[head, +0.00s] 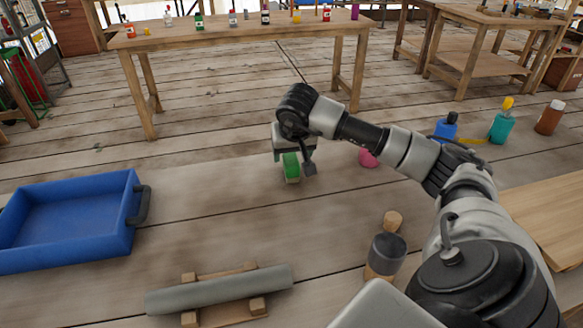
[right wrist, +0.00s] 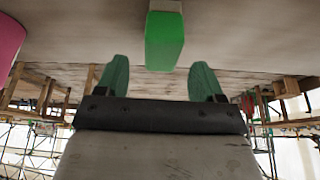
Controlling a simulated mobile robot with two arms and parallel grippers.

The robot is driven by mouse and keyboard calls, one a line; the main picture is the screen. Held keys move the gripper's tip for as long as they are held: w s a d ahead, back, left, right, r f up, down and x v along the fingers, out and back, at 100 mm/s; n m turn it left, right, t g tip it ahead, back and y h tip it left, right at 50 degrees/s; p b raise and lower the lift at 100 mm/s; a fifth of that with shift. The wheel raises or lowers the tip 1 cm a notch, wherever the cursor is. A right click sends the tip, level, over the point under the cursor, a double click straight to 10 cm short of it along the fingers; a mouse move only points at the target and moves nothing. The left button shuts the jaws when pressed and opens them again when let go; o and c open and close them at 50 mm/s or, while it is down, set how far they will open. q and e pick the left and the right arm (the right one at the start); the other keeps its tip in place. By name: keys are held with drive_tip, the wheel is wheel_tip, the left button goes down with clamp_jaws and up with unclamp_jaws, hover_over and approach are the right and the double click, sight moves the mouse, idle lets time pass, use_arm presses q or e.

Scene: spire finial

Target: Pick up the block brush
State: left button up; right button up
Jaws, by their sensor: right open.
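The block brush (head: 291,168) appears to be the small green block with a pale end on the wooden work surface. In the right wrist view its green body (right wrist: 165,42) sits ahead of the gap between the fingers, roughly centred, with space on both sides. My right gripper (head: 294,162) is open and empty at the brush, with a finger on either side of it in the head view. In the right wrist view my two green-tinted fingers (right wrist: 160,78) stand wide apart. Contact with the brush cannot be made out. My left gripper is not in view.
A blue tray (head: 128,225) stands at the left. A grey roller on a wooden cradle (head: 245,309) lies in front. A dark cylinder with a wooden knob (head: 388,247) stands near my right arm. A pink object (head: 368,158) and several bottles are to the right.

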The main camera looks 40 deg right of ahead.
sight(291, 159)
drive_tip(key=x, duration=0.4)
drive_tip(key=shift+s+a+f, duration=0.25)
drive_tip(key=shift+s+f, duration=0.05)
drive_tip(key=shift+f, duration=0.05)
drive_tip(key=shift+w+d+f, duration=0.15)
drive_tip(key=shift+f, duration=0.2)
drive_tip(key=shift+r, duration=0.1)
drive_tip(key=c, duration=1)
